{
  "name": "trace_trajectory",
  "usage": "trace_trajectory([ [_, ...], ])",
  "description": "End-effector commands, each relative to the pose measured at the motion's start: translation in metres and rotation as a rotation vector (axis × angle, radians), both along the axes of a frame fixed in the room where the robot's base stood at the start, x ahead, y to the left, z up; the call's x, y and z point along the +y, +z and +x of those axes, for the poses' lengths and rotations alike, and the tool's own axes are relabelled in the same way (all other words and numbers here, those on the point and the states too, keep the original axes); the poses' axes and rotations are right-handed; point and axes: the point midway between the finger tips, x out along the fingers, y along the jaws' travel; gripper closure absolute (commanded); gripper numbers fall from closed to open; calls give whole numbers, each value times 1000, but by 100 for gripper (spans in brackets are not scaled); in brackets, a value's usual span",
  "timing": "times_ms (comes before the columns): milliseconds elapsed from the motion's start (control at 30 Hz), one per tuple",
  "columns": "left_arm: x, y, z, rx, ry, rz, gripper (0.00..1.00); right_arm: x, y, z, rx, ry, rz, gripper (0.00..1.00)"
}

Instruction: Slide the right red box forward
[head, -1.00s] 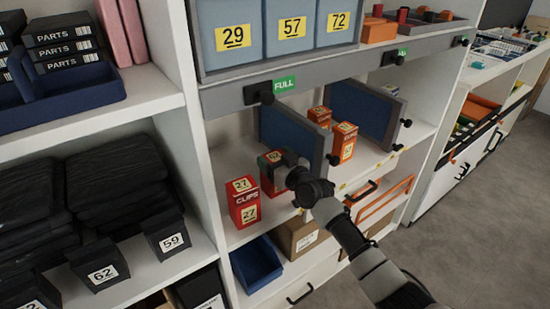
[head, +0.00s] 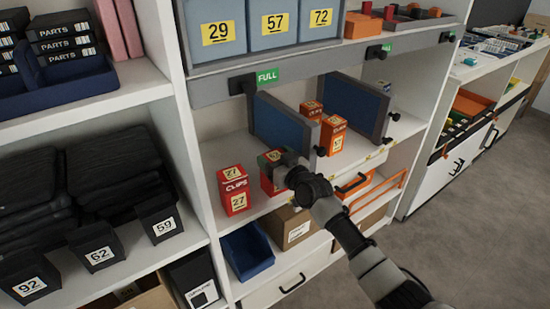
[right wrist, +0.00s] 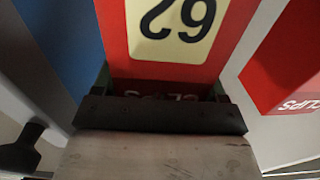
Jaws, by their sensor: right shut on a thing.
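The right red box (head: 266,184) stands on the middle shelf (head: 262,207), mostly hidden behind my right gripper (head: 281,164) in the head view. My right gripper is shut on it. In the right wrist view, the gripper's dark fingers (right wrist: 160,115) lie across the red box (right wrist: 115,45), which has a cream number label. The left red box (head: 232,188), marked CLIPS and 27, stands apart to its left. It also shows at the right of the wrist view (right wrist: 290,65). My left gripper is not in view.
A blue-faced divider panel (head: 282,128) stands just behind and right of the held box. Orange-red boxes (head: 333,134) stand beyond it, before a second panel (head: 358,105). A blue bin (head: 247,252) and a carton (head: 291,228) sit below.

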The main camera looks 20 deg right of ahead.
Motion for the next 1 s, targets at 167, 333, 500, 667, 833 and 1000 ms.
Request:
trace_trajectory([
  [167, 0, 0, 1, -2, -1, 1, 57, 0, 0, 0, 0, 0, 0, 8],
  [333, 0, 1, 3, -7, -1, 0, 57, 0, 0, 0, 0, 0, 0, 0],
  [500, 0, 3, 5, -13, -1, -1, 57, -1, 0, -3, 0, 0, 0, 0],
  [667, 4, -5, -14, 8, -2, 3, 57, -7, 0, -23, 1, 0, 0, 0],
  [833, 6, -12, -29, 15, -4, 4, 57, -18, 1, -57, 2, 1, -2, 0],
  [1000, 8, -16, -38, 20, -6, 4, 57, -27, 0, -85, 2, 0, -2, 0],
])
